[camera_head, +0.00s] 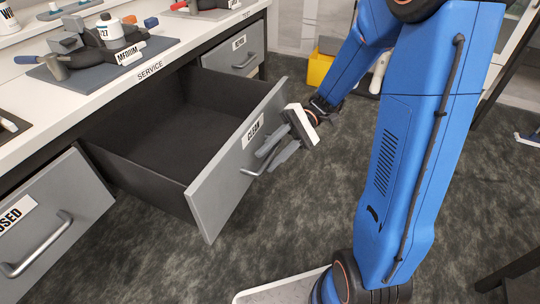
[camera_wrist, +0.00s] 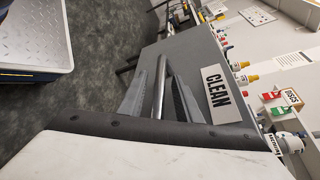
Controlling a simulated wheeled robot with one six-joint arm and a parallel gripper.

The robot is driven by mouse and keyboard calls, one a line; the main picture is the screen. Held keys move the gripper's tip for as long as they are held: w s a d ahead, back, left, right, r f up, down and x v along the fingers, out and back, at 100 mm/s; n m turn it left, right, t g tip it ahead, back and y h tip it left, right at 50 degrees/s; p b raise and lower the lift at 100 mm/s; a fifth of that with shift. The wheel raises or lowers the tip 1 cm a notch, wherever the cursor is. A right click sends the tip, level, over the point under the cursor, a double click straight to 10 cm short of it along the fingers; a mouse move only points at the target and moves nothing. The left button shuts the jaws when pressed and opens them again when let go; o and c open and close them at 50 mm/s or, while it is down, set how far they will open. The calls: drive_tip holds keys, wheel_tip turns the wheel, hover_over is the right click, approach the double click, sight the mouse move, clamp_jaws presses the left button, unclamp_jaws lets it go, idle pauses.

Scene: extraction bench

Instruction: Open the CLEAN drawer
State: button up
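The CLEAN drawer (camera_head: 208,187) is pulled well out from under the bench, and its dark inside looks empty. Its grey front carries a CLEAN label (camera_head: 253,131), which also shows in the wrist view (camera_wrist: 217,95). My gripper (camera_head: 265,160) is at the drawer front, by the bar handle (camera_head: 250,172). In the wrist view, the handle (camera_wrist: 159,85) lies between the two spread fingers of my gripper (camera_wrist: 160,92), with gaps on both sides. The far end of the handle is partly hidden by the fingers in the head view.
A shut drawer with a bar handle (camera_head: 38,247) is at the left, its label partly cut off. Another shut drawer (camera_head: 238,52) is farther along. The bench top (camera_head: 185,42) holds trays with tools. A yellow bin (camera_head: 319,68) stands beyond.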

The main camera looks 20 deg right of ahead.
drive_tip(key=v, duration=1.7)
drive_tip(key=shift+s, duration=0.1)
drive_tip(key=s+t+h, duration=1.2)
drive_tip(key=s+h, duration=0.1)
drive_tip(key=s, duration=0.5)
drive_tip(key=shift+s+r+t, duration=0.35)
drive_tip(key=shift+r+t, duration=0.05)
